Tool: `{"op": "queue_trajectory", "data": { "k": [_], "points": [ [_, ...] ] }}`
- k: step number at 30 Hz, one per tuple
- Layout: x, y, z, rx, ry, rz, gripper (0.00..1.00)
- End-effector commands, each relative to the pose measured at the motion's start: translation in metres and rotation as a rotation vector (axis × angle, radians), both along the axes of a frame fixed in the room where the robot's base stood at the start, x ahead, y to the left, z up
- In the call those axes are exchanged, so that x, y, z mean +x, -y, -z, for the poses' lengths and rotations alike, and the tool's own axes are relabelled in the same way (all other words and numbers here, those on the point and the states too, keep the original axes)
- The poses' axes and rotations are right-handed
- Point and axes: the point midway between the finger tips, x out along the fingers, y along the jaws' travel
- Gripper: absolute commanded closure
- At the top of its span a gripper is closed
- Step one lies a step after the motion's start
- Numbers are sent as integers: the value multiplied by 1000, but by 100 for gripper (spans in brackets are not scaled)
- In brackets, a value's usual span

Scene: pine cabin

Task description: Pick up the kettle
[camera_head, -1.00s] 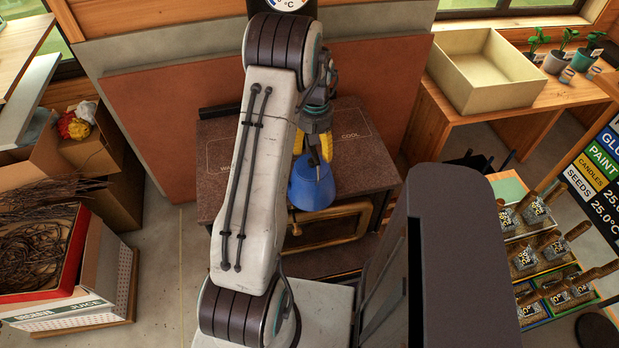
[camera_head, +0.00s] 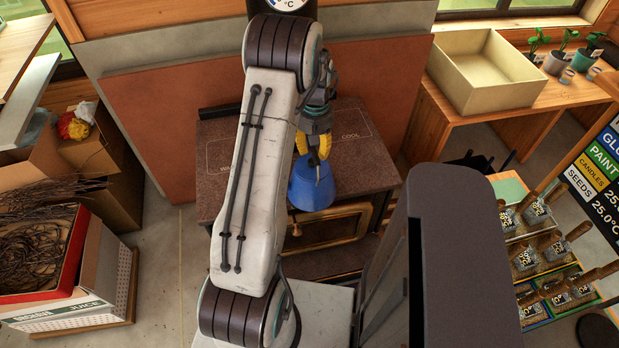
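A blue kettle (camera_head: 311,188) stands on the dark speckled stove top (camera_head: 364,168), near its front edge. The stove top bears the marking "COOL" at its right. My gripper (camera_head: 320,150) has yellow fingertips and points down at the top of the kettle. The fingertips are at the kettle's top; one shows in front of it and part of the other is hidden behind my arm. I cannot tell whether they close on the kettle's handle.
A brass-framed stove door (camera_head: 335,226) is below the kettle. A reddish panel (camera_head: 165,120) stands behind the stove. An empty cream box (camera_head: 485,72) sits on a wooden table at the right.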

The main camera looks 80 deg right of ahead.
Motion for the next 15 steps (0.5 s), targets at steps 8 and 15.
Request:
{"op": "queue_trajectory", "data": {
  "k": [8, 15],
  "points": [
    [0, 0, 0, 0, 0, 0, 92],
    [0, 1, -2, -5, 0, 0, 100]
  ]
}}
